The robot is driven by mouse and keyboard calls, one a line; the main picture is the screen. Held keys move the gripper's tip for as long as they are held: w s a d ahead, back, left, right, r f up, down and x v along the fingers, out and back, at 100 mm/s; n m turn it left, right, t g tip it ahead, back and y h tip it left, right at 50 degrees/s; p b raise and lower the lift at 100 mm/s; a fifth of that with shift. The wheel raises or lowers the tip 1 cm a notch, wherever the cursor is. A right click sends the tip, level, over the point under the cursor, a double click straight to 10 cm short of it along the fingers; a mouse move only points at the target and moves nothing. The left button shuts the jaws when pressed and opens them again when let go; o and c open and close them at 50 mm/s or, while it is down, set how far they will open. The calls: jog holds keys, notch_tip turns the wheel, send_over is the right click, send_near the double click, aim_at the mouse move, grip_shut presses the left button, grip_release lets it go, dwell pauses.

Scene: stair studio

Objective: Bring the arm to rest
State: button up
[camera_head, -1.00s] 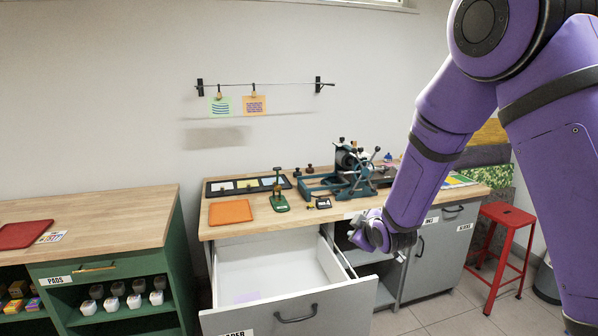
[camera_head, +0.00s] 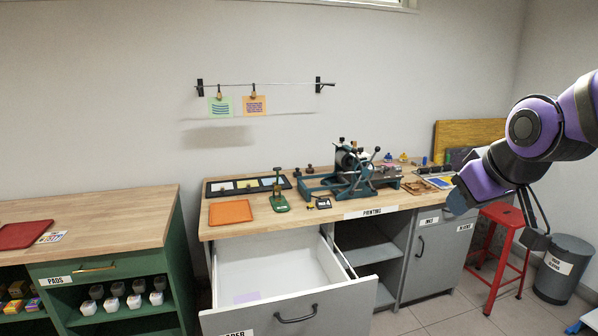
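My arm, purple with dark joints, reaches in from the right edge. My gripper (camera_head: 536,238) hangs at its end, fingers pointing down, in front of the red stool and left of the grey bin. Its thin dark fingers overlap in this view, so their opening is unclear. I see no object held in it.
A white drawer (camera_head: 285,265) stands pulled out from the bench. On the bench are a teal press (camera_head: 345,180), an orange tray (camera_head: 230,211) and a green stamp stand (camera_head: 279,200). A red stool (camera_head: 503,213) and a grey bin (camera_head: 562,275) stand at right.

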jog(key=s+d+r+m+g, duration=0.2)
jog(key=s+m, duration=0.1)
jog(key=s, duration=1.2)
jog(key=shift+s+h, duration=0.3)
jog(key=shift+r, duration=0.1)
